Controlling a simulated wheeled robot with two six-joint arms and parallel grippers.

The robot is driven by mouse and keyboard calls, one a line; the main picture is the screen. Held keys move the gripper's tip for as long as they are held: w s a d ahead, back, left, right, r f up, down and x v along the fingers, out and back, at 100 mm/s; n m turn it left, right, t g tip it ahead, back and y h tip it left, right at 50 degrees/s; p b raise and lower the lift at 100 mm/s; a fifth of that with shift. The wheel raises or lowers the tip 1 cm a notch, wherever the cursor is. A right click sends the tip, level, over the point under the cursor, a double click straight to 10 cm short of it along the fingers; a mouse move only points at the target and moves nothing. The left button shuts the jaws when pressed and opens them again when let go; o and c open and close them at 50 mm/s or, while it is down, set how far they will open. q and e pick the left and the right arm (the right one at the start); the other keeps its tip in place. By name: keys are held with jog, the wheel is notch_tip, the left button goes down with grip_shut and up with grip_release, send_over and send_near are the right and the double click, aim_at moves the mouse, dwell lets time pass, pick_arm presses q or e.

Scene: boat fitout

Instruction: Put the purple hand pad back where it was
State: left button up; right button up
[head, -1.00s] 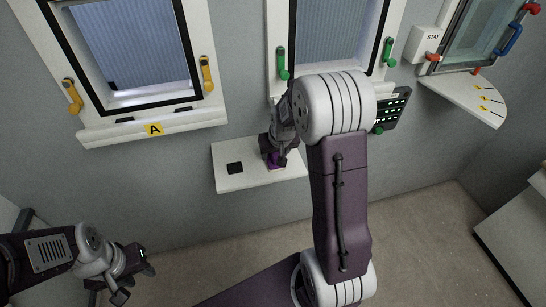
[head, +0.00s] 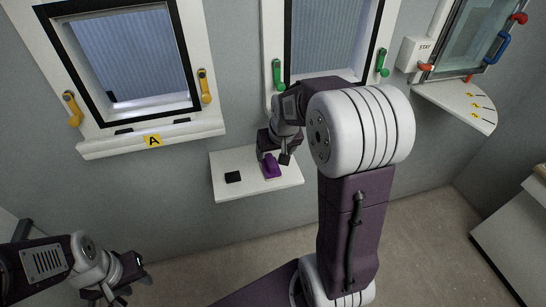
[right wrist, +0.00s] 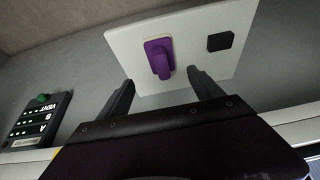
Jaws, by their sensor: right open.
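The purple hand pad (head: 271,166) rests on the white shelf (head: 225,188) on the wall below the windows. It also shows in the right wrist view (right wrist: 160,58), on a pale patch of the shelf, with its grip upward. My right gripper (head: 276,157) is open just above and behind the pad. In the right wrist view its two fingers (right wrist: 157,92) are spread with nothing between them, and the pad lies beyond their tips, apart from them. My left gripper (head: 136,277) is at the lower left, far from the shelf; its jaws are too small to read.
A black square block (head: 232,177) sits on the shelf left of the pad. Window A (head: 152,141) with yellow handles is left of it, and a window with green handles (head: 277,75) is above. A corner shelf (head: 455,103) is at the right. A dark labelled panel (right wrist: 38,118) hangs near the shelf.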

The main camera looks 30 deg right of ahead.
jog(key=s+a+f+g, duration=0.1)
jog(key=s+a+f, duration=0.1)
jog(key=s, duration=0.3)
jog(key=s+a+f+n+g, duration=0.1)
jog(key=s+a+f, duration=0.1)
jog(key=s+a, duration=0.3)
jog(key=s+a+f+n+g+y, duration=0.1)
jog(key=s+a+f, duration=0.2)
jog(key=s, duration=0.2)
jog(key=shift+a, duration=0.15)
